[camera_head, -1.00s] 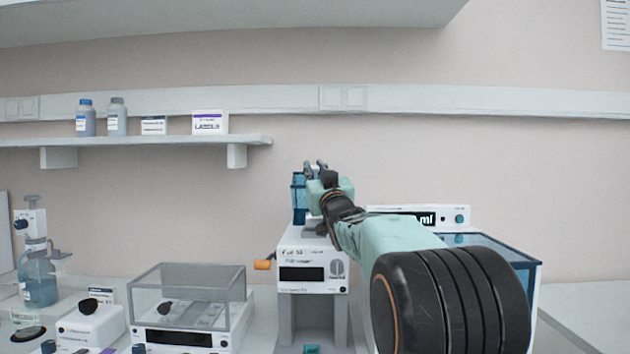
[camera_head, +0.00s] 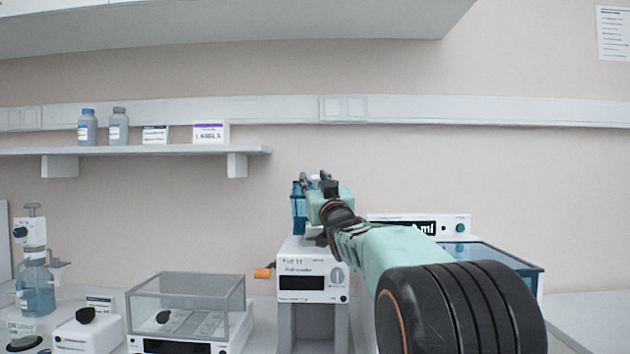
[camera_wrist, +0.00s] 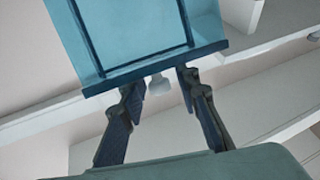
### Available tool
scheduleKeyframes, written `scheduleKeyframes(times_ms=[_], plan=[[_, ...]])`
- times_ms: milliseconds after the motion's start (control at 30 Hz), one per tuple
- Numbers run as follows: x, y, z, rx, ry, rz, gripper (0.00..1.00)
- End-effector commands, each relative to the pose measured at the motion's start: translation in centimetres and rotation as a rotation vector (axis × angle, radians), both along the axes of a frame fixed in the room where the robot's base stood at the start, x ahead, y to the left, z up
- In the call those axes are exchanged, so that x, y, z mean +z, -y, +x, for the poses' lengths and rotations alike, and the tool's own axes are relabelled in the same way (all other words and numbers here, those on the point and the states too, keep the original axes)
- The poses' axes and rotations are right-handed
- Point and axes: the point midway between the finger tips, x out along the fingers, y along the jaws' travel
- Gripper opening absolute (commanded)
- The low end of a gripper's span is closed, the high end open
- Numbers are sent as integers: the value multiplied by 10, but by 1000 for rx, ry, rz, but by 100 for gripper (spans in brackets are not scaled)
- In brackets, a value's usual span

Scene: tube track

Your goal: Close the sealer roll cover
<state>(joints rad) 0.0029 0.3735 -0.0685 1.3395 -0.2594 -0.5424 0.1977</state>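The sealer (camera_head: 313,283) is a white boxy machine with a dark display and an orange knob on its left side. Its translucent blue roll cover (camera_head: 298,210) stands up on top of the machine, partly hidden by my arm. In the wrist view the blue cover (camera_wrist: 135,35) fills the upper middle, with a darker lower edge. My gripper (camera_head: 316,180) is above the sealer, beside the cover. In the wrist view its two fingers (camera_wrist: 159,83) are spread with a gap between them, tips close to the cover's lower edge. I cannot tell whether they touch it.
A white device with a display and blue tank (camera_head: 490,258) stands right of the sealer, behind my arm. A balance with a clear box (camera_head: 187,303) stands to the left. A wall shelf (camera_head: 130,151) holds bottles and boxes. A rail runs along the wall.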

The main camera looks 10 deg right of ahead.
Motion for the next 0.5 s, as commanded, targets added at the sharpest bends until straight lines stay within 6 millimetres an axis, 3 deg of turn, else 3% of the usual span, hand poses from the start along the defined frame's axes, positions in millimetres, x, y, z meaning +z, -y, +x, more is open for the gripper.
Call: scheduleKeyframes(times_ms=[333, 500], plan=[[1, 0, -2, 0, 2, -1, 34], [-3, 1, -12, 0, 1, -1, 34]])
